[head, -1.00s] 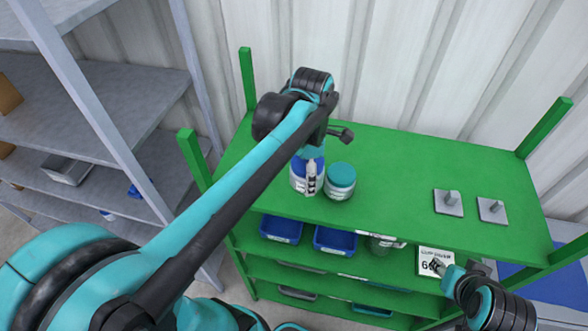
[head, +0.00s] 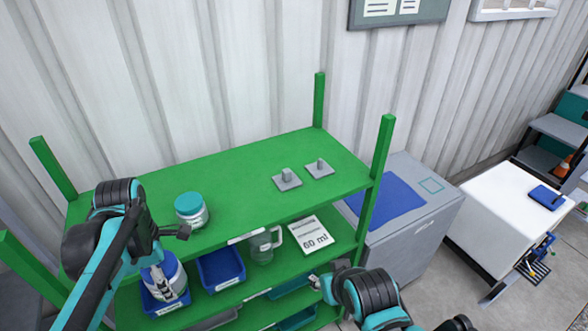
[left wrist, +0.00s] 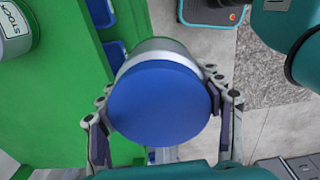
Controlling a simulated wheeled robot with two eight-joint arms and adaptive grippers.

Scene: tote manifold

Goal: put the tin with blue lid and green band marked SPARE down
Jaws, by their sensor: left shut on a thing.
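The tin with the blue lid (head: 160,272) is in my left gripper (head: 168,287), out past the front edge of the green rack's top shelf (head: 245,170). In the left wrist view the blue lid (left wrist: 160,105) faces the camera, with both fingers of the left gripper (left wrist: 160,88) on the tin's sides and grey floor beyond. My right gripper (head: 322,284) is in front of the rack at lower right, too small to tell open from shut.
A teal-lidded jar (head: 191,210) stands on the top shelf; its STOCK label (left wrist: 14,20) shows in the left wrist view. Two pegged plates (head: 287,179) lie further right. The shelf's middle is clear.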

